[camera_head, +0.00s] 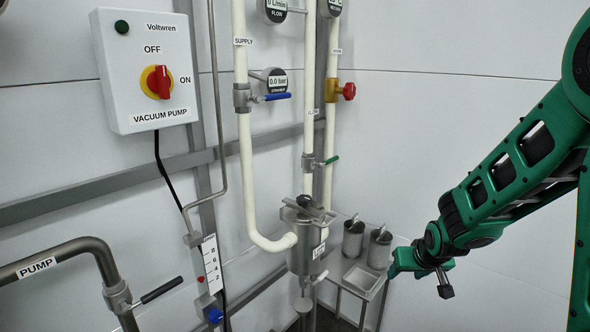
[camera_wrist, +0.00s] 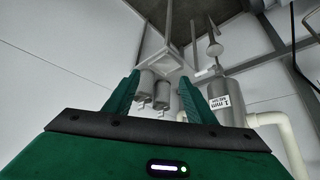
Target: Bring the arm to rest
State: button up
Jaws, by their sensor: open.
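My green arm reaches in from the right side of the head view. My gripper (camera_head: 392,270) is at its lower end, in front of the white wall and just right of a small stand. In the wrist view my gripper (camera_wrist: 158,92) shows two green fingers standing apart, with nothing held between them. Beyond the fingers are the stand and two metal cups, which appear upside down in that view.
The vacuum pump switch box (camera_head: 128,85) is on the wall.

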jog(key=s+d+r+m+g, duration=0.25)
jog(key=s+d, duration=0.25)
jog(key=s, duration=0.4)
jog(key=s+d+r+m+g, duration=0.1)
jog(key=s+d+r, duration=0.35)
jog(key=s, duration=0.45)
jog(key=s+d+r+m+g, duration=0.1)
jog(key=s+r+m+g, duration=0.1)
jog(key=s, duration=1.4)
jog(key=shift+r+g+y, duration=0.3)
jog(key=shift+r+g, duration=0.25)
jog(key=shift+r, duration=0.1)
jog(key=shift+d, duration=0.1)
jog(key=shift+w+f, duration=0.25)
jog(key=shift+w, duration=0.4)
